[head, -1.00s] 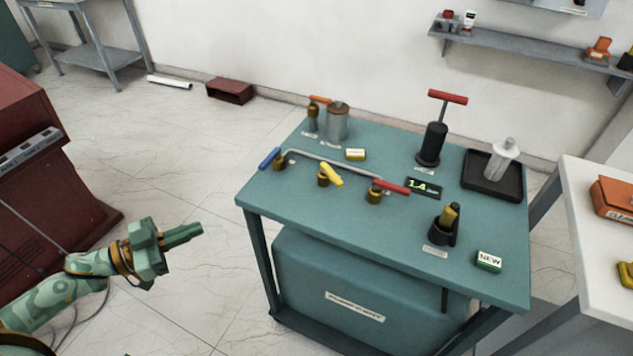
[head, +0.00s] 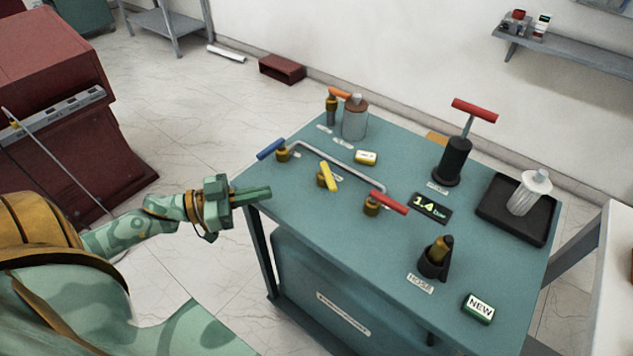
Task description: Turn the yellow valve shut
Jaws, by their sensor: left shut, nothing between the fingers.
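The yellow valve (head: 329,177) is a brass body with a yellow lever handle, on the teal table (head: 300,231) between the blue-handled valve (head: 271,149) and the red-handled valve (head: 387,203). Its lever points toward the lower right in the head view. A grey pipe (head: 335,166) runs just behind it. My left gripper (head: 268,192) is shut and empty, at the table's left edge, left of the yellow valve and apart from it. My right gripper is out of view.
A hand pump with a red T-handle (head: 474,110), a metal canister (head: 354,118), a display reading 1.4 (head: 433,208), a black tray (head: 513,222) and a black holder (head: 434,262) stand on the table. A dark red cabinet (head: 75,130) stands at left.

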